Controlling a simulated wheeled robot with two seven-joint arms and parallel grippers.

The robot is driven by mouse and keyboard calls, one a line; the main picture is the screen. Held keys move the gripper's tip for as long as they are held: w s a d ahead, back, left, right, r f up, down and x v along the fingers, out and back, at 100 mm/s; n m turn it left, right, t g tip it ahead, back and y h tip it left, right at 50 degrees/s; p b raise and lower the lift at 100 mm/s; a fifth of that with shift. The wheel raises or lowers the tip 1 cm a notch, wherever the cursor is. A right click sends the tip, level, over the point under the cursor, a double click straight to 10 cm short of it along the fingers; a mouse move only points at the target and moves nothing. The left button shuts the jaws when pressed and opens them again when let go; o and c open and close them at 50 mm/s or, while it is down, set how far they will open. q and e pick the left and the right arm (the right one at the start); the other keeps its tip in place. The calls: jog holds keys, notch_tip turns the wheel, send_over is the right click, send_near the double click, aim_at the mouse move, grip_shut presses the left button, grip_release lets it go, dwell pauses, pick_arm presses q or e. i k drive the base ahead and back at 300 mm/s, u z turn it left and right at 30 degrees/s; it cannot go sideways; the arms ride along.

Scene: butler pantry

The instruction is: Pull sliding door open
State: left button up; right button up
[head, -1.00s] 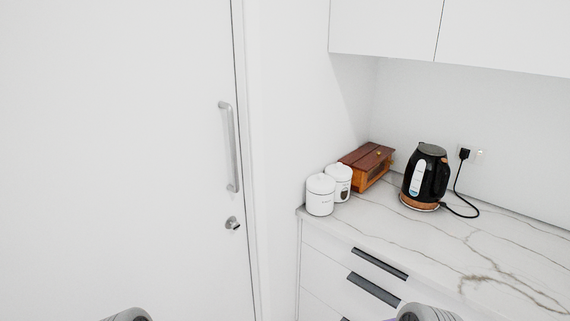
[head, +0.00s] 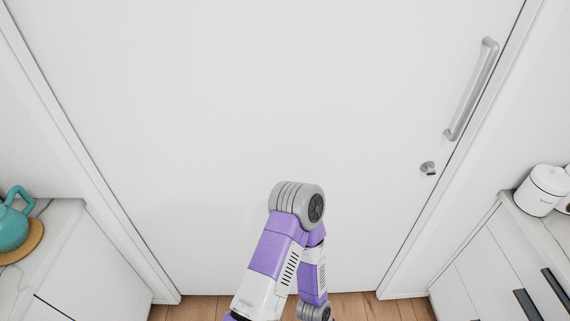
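The sliding door (head: 250,120) is a plain white panel that fills the middle of the head view. It appears shut in its frame. Its long grey bar handle (head: 470,90) is upright near the right edge. A small round metal lock (head: 428,168) sits below the handle. One of my purple and white arms shows at the bottom middle, in front of the door and away from the handle. Neither gripper is visible, so their fingers cannot be seen.
A marble counter with a teal kettle (head: 14,222) stands at the left. White drawers (head: 490,270) with dark handles stand at the right, with white canisters (head: 541,190) above. A strip of wooden floor (head: 355,306) shows below the door.

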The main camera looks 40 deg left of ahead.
aim_at(191, 113)
jog(key=u, duration=1.6)
jog(key=i, duration=0.1)
jog(key=u, duration=1.6)
jog(key=k, duration=1.05)
jog(key=z, duration=1.8)
jog(key=i, duration=0.5)
jog(key=u, duration=0.05)
